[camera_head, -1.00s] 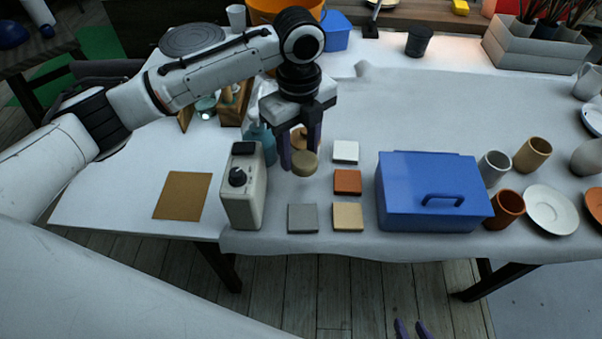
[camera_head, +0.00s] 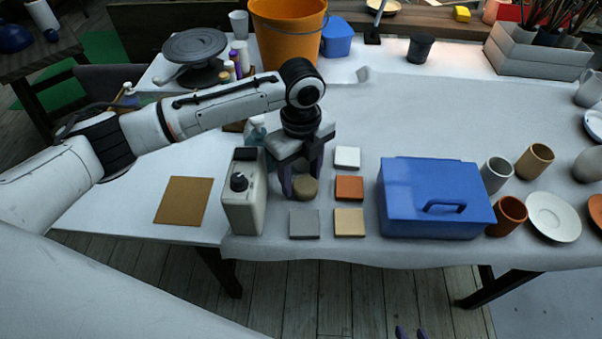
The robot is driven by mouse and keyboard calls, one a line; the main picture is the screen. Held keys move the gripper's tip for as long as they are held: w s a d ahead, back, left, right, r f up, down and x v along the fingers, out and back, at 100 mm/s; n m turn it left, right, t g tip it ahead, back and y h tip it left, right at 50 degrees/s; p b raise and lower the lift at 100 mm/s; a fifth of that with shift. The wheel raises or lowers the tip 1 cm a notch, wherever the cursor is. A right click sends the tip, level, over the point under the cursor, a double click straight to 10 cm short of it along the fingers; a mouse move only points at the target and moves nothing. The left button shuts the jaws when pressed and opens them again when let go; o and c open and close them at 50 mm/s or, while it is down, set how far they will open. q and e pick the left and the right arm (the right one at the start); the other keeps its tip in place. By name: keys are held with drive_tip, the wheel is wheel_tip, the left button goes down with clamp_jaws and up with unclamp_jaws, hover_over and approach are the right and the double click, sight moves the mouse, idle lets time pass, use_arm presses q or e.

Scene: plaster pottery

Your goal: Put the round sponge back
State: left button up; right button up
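The round sponge (camera_head: 306,189) is a short tan cylinder in the head view. It sits between the fingers of my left gripper (camera_head: 304,180), which point down and look closed on its sides. The sponge is low, over or on the spot left of the terracotta square and behind the grey square; I cannot tell whether it touches the cloth. My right gripper (camera_head: 412,332) shows only as two purple fingertips, apart, at the bottom edge, with nothing seen between them.
A white device with a black knob (camera_head: 243,200) stands just left of the sponge. White (camera_head: 347,157), terracotta (camera_head: 349,188), grey (camera_head: 304,224) and tan (camera_head: 349,222) squares lie close by. A blue box (camera_head: 430,195) stands right, beside cups. A brown board (camera_head: 183,200) lies left.

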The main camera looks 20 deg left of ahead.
sight(302, 180)
use_arm(q)
drive_tip(key=shift+r, duration=0.1)
wheel_tip(302, 180, up, 12)
idle(0.6)
drive_tip(key=shift+d, duration=0.1)
